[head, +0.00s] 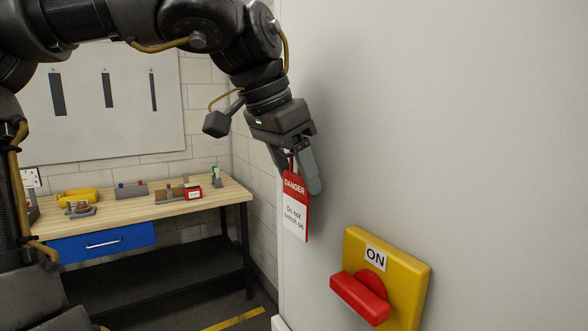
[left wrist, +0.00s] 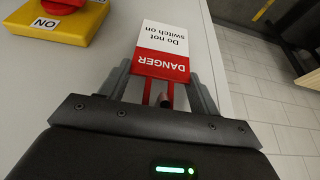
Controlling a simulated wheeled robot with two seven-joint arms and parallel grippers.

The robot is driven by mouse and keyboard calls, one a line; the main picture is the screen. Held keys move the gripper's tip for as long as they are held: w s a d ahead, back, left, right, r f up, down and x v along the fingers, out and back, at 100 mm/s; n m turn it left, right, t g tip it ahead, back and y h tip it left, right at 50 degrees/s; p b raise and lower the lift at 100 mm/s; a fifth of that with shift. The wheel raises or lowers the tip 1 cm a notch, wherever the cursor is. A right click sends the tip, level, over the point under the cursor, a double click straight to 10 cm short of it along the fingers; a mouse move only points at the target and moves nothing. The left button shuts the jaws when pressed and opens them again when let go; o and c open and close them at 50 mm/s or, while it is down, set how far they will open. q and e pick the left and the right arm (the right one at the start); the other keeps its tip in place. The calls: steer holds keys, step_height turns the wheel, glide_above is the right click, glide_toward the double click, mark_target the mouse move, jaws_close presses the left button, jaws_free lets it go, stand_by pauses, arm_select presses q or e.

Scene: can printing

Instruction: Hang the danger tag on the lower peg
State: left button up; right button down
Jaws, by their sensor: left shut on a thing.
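The danger tag (head: 296,207) is a red and white card reading "DANGER" and "Do not switch on". It hangs beside the pale panel (head: 480,130), above and left of the switch. My left gripper (head: 296,180) is shut on the tag's red top part. In the left wrist view the tag (left wrist: 161,50) sticks out past the fingers (left wrist: 163,95), with red strands between them. A small dark round-ended piece (left wrist: 167,97) shows by the strands; I cannot tell whether it is a peg. No peg is clear in the head view. My right gripper is out of view.
A yellow switch box (head: 409,275) with a red handle (head: 360,298) and an "ON" label sticks out from the panel, below right of the tag. A wooden workbench (head: 130,208) with small items and a blue drawer stands at the back left.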

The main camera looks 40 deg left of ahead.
arm_select(q)
steer(key=o, duration=1.1)
steer(key=shift+w+f, duration=0.1)
steer(key=shift+w, duration=0.15)
steer(key=shift+o, duration=0.4)
steer(key=shift+s, duration=0.25)
steer(key=shift+r+p, duration=0.3)
steer(key=p+v, duration=0.3)
steer(key=v, duration=0.7)
steer(key=shift+a, duration=0.3)
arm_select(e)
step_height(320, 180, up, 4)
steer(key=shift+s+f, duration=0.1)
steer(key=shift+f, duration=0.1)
arm_select(q)
steer(key=shift+s, duration=0.1)
